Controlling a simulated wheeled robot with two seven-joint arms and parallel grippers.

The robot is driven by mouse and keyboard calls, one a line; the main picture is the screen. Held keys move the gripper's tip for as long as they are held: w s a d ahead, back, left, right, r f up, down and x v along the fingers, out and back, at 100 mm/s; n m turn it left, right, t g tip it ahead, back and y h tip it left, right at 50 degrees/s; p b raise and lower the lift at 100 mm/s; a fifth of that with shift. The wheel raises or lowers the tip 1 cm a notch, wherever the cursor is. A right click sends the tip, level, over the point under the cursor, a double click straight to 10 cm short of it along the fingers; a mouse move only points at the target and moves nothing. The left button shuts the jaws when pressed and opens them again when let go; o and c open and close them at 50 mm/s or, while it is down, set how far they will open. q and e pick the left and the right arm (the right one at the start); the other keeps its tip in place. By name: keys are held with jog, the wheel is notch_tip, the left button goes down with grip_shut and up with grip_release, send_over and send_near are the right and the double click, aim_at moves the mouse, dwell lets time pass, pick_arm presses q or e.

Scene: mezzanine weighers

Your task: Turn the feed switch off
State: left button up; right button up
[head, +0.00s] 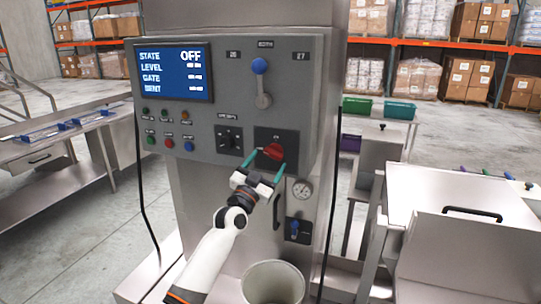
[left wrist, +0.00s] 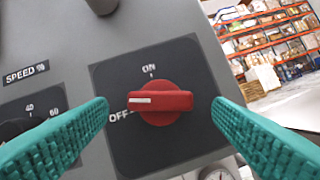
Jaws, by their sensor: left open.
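The feed switch is a red rotary knob (head: 273,151) on a dark square plate at the lower right of the grey control panel (head: 222,130). In the left wrist view the knob (left wrist: 160,102) lies level, and its white mark points left at the OFF label; ON is above it. The screen (head: 173,73) reads STATE OFF. My left gripper (head: 266,166) is open, its teal fingers on either side of the knob and apart from it in the left wrist view (left wrist: 160,118). My right gripper is not in view.
A lever with a blue ball (head: 260,66) sits above the switch. A speed dial (head: 229,139) is to its left. A gauge (head: 302,190) and a blue-handled valve (head: 295,228) are below. A bucket (head: 273,283) stands under the panel.

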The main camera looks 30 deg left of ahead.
aim_at(274, 153)
pick_arm(q)
jog(key=shift+x, duration=1.4)
jog(key=shift+c, duration=0.4)
jog(key=c, duration=0.9)
jog(key=n+p, duration=0.1)
jog(key=n+y, duration=0.1)
jog(key=shift+d+r+n+p, duration=0.15)
jog(key=shift+n+p, duration=0.15)
jog(key=shift+p, duration=0.05)
jog(key=n+y+p, duration=0.1)
jog(key=n+y, duration=0.1)
jog(key=n, duration=0.1)
jog(key=o, duration=1)
